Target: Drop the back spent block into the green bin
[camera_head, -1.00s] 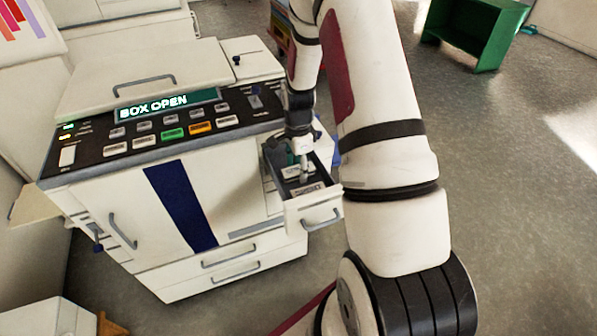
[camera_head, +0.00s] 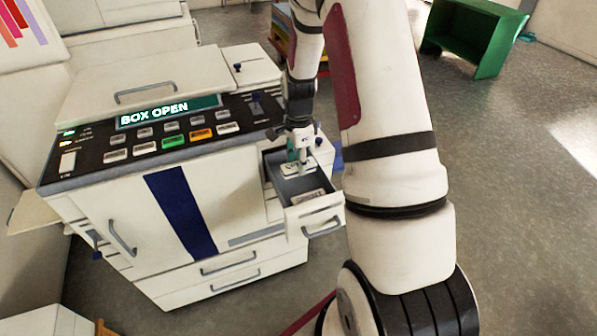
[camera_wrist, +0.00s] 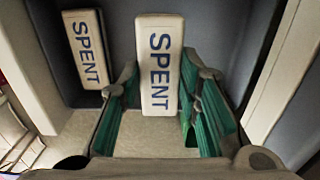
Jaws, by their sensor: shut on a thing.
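My gripper (camera_head: 299,160) is over the open drawer (camera_head: 328,211) of the white machine. In the wrist view, its green-padded fingers (camera_wrist: 160,88) stand on both sides of a pale block marked SPENT, the back spent block (camera_wrist: 159,55), and are shut on it. This block looks nearer the wrist camera than the other SPENT block (camera_wrist: 88,48), which lies in the drawer to the left. The head view shows that front block (camera_head: 310,200) near the drawer's front. A green bin-like box (camera_head: 487,58) stands on the floor at the upper right.
The machine's panel (camera_head: 168,110) reads BOX OPEN. Drawer walls (camera_wrist: 290,65) rise close beside the fingers. A coloured shelf unit (camera_head: 285,30) stands behind the machine. Grey floor (camera_head: 530,190) is clear at the right.

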